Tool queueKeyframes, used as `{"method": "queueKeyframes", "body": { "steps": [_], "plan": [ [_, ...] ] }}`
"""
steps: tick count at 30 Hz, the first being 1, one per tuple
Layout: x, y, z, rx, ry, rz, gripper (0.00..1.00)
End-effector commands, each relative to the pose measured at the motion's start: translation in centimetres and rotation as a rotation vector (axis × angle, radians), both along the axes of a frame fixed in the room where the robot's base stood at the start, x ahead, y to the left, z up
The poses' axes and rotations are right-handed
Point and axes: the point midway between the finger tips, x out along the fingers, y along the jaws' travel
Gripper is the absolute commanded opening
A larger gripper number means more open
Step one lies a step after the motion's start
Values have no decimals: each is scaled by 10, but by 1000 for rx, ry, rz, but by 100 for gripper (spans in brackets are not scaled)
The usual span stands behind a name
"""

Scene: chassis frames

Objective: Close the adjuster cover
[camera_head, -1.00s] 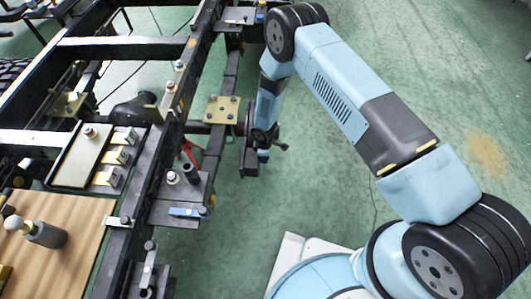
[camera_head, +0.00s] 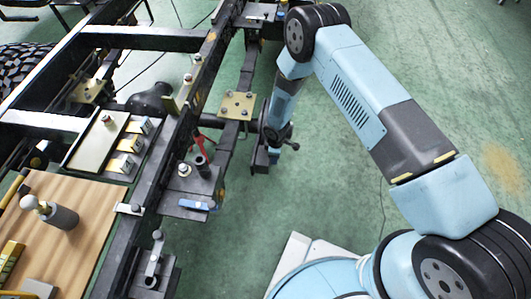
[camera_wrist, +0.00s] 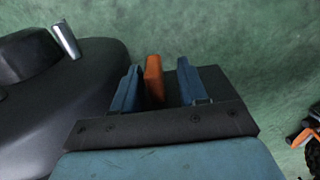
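I cannot make out with certainty which part is the adjuster cover. In the head view my gripper (camera_head: 268,160) hangs low at the end of my arm, just right of the black chassis rail, and its fingers are too small to read there. In the wrist view the two blue fingers of my gripper (camera_wrist: 158,88) stand apart. An orange piece (camera_wrist: 154,78) shows between them, nearer the left finger, with a gap to the right finger. I cannot tell what the orange piece belongs to. The black chassis frame (camera_head: 150,185) fills the left of the head view.
A yellow bolted plate (camera_head: 237,105) and a bracket with a blue part (camera_head: 197,206) stick out from the rail beside my arm. A red-handled part (camera_head: 203,142) lies between them. A wooden board (camera_head: 85,225) is at lower left. Green floor (camera_head: 440,60) is open on the right.

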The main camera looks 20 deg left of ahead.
Motion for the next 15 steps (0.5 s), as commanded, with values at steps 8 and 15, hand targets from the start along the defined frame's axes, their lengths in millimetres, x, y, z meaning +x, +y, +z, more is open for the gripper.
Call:
{"method": "queueKeyframes", "body": {
  "steps": [8,15],
  "plan": [
    [2,0,10,0,-2,-2,43],
    [1,0,46,2,-2,-2,43]
  ]
}}
